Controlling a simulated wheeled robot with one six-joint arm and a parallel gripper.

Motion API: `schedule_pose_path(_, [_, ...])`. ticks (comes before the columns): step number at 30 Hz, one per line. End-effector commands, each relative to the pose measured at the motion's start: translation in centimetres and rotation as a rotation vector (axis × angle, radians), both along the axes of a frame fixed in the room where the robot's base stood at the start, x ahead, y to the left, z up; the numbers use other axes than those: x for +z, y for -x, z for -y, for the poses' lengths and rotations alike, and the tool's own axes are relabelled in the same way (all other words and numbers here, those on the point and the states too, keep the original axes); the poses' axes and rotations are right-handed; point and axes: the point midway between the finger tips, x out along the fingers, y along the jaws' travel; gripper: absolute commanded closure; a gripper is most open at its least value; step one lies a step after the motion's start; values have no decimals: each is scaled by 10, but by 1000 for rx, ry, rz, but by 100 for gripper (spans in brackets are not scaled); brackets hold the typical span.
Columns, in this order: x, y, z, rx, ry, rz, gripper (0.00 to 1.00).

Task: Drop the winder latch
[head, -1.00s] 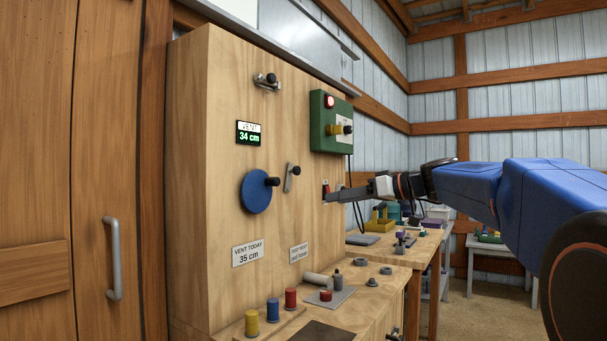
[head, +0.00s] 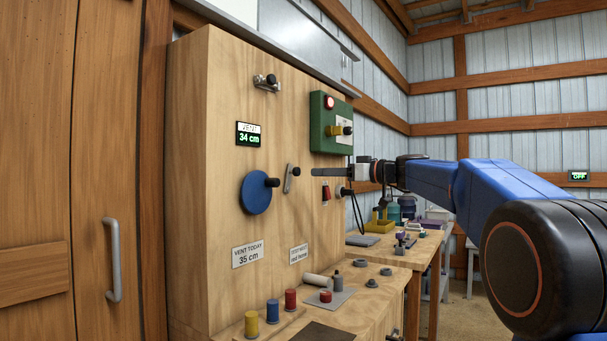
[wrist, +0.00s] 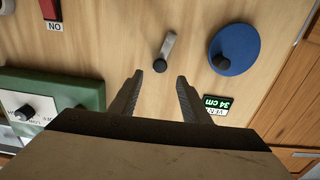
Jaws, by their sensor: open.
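The winder latch (head: 289,180) is a short grey lever with a black knob at its upper end. It stands nearly upright on the wooden panel, just right of the blue winder disc (head: 255,192) with its black crank knob. My gripper (head: 314,172) is in front of the panel, right of the latch, at about its knob's height. In the wrist view, which is upside down, my gripper (wrist: 161,78) is open and empty. There the latch (wrist: 169,45) lies just beyond the gap between the fingertips, and no contact shows. The disc (wrist: 236,46) is to its right.
The vent display (head: 249,133) reads 34 cm; the card (head: 247,254) below says 35 cm. A green box (head: 324,122) with knobs is above my gripper, and a red switch (head: 325,194) below. Coloured pegs and loose parts cover the bench ledge (head: 377,297). A far sign (head: 578,176) reads OFF.

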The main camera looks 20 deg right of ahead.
Motion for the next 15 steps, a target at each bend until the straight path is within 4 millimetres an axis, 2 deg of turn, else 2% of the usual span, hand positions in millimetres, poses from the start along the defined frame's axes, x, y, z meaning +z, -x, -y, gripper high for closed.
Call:
schedule_pose_path(9, [-1,-41,-38,3,1,-1,57])
schedule_pose_path(15, [0,-57,-52,1,0,-1,57])
